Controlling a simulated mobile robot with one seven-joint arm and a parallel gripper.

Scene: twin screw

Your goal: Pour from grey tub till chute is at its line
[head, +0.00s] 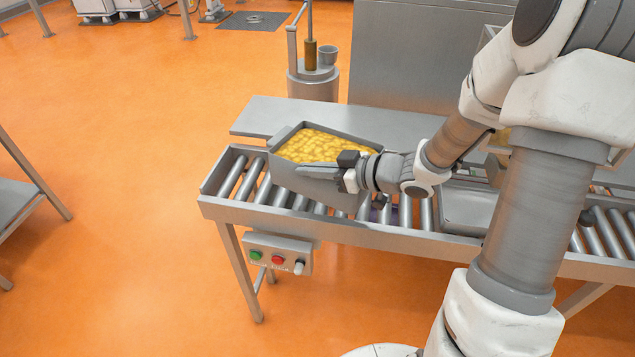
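The grey tub (318,190) stands on the rollers at the left part of the conveyor, full of yellow pieces close to its rim. My gripper (318,170) reaches in from the right and lies against the tub's near side, by the rim. Whether its fingers are closed on the tub wall cannot be told from this view. A shallow metal pan or chute-like part (465,208) sits in the conveyor to the right, partly hidden behind my arm. I cannot make out a line on it. A bit of yellow material (497,142) shows behind my arm.
A grey control box (278,254) with green and red buttons hangs on the conveyor's front. A flat metal shelf (270,116) runs behind the rollers. A round metal stand (312,85) with a small cup is further back.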

